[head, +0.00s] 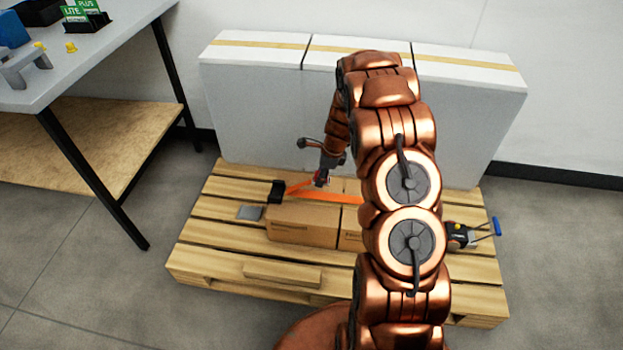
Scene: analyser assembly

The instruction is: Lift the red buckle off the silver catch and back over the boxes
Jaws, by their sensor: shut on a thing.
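My gripper (322,179) points down just above the cardboard boxes (302,221), shut on a small red piece that looks like the red buckle (320,177). The buckle is small and partly covered by the fingers. An orange strap (335,196) runs from the left end of the boxes along their top and passes behind my arm. A flat silver-grey plate, apparently the silver catch (249,212), lies on the pallet left of the boxes. The buckle is right of it and apart from it. A black piece (277,192) stands between plate and strap.
The boxes stand on a wooden pallet (225,258) with a loose plank at its front. White-topped grey cabinets (250,105) stand behind. A device with a blue handle (461,236) is at the right. A workbench (105,75) stands at the left. My arm hides the middle-right.

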